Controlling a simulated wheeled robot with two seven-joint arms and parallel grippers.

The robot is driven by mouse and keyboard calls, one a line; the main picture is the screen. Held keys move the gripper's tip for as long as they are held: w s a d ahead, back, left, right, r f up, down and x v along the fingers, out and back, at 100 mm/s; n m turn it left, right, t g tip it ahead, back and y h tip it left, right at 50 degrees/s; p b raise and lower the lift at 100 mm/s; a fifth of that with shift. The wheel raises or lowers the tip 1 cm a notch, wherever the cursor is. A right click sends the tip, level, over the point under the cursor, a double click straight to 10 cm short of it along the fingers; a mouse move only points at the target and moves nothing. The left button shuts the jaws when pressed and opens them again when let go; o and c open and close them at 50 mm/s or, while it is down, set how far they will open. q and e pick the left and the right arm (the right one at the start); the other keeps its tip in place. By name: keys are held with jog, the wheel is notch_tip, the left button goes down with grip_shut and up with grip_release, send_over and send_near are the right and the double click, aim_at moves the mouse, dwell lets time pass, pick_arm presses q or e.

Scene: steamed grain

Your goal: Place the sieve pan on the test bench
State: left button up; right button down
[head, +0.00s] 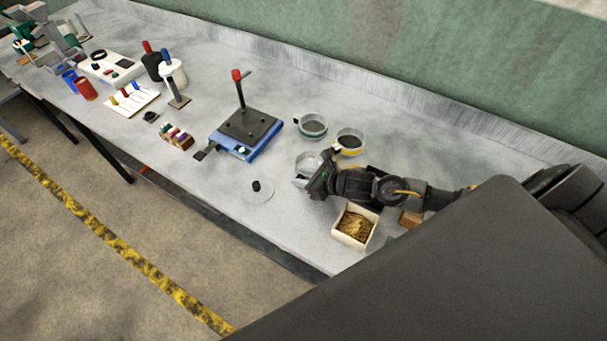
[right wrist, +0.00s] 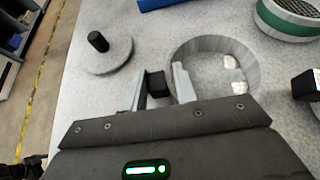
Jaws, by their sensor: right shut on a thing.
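The sieve pan (head: 302,166) is a round, shallow, silvery pan at the front right part of the test bench (head: 215,85). My right gripper (head: 319,180) is at its right side. In the right wrist view the gripper (right wrist: 157,85) is shut on the pan's black handle, and the pan (right wrist: 239,58) shows beyond the fingers, its inside pale with bright reflections. The pan is level and at or very near the bench top; I cannot tell whether it touches. My left gripper is out of view.
A green-banded sieve (head: 312,126) and a yellow-banded sieve (head: 349,142) stand behind the pan. A round lid (head: 259,193) with a black knob lies to its left. A blue-based shaker (head: 246,133) stands further left. A grain box (head: 354,226) sits in front, near the bench edge.

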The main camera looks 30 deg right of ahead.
jog(key=c, duration=1.1)
grip_release()
jog(key=shift+o, duration=0.2)
jog(key=b+v, duration=0.3)
jog(key=v, duration=0.7)
jog(key=shift+s+d, duration=0.2)
jog(key=shift+s, duration=0.1)
jog(key=shift+s+d+r, duration=0.25)
jog(key=shift+s+r, duration=0.2)
jog(key=shift+r, duration=0.05)
jog(key=shift+w, duration=0.1)
